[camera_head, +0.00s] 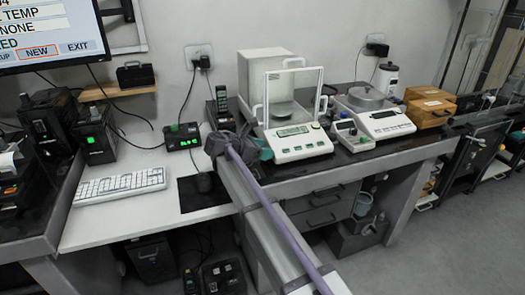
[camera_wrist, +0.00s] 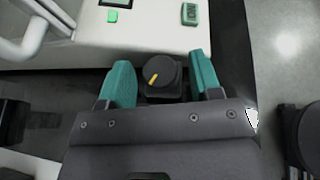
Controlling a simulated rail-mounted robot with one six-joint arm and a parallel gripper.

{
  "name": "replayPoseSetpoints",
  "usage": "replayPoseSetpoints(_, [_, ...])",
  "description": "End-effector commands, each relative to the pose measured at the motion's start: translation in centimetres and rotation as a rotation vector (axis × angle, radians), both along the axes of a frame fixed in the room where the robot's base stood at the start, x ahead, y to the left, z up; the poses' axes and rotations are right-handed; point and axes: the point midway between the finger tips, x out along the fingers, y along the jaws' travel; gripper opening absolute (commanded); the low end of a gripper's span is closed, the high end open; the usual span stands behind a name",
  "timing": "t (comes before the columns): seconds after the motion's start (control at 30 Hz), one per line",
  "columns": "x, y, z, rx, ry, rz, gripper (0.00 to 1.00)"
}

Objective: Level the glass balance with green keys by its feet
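The glass balance with green keys (camera_head: 304,142) stands on the dark weighing table, its glass draft shield around a round pan. In the wrist view, part of its white housing (camera_wrist: 150,35) and a green key (camera_wrist: 190,14) show at the top. A black round knob with a yellow mark (camera_wrist: 161,77), at the balance's near edge, lies between my teal fingers. My gripper (camera_wrist: 160,68) is open, with a gap on each side of the knob. In the head view, my wrist hides most of my gripper (camera_head: 264,150) beside the balance's left front corner.
A second balance with a round pan (camera_head: 384,121) stands to the right, with a small white device (camera_head: 351,136) between the two. Wooden boxes (camera_head: 430,112) sit further right. A handset (camera_head: 222,100) stands left of the glass balance. A white keyboard (camera_head: 120,184) lies on the lower desk.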

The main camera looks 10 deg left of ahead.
Motion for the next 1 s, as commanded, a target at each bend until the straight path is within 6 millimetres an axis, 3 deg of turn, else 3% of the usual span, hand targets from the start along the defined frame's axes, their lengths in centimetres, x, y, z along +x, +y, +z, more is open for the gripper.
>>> replayPoseSetpoints(0.5, [-0.03,0.01,0.00,0.000,0.000,0.001,0.12])
replayPoseSetpoints(0.87, [-0.09,-0.03,-0.01,0.000,0.000,0.087,0.12])
replayPoseSetpoints(0.9, [-0.10,-0.04,-0.01,0.000,0.000,0.087,0.36])
replayPoseSetpoints(1.0, [-0.10,-0.04,-0.01,0.000,0.000,0.087,0.46])
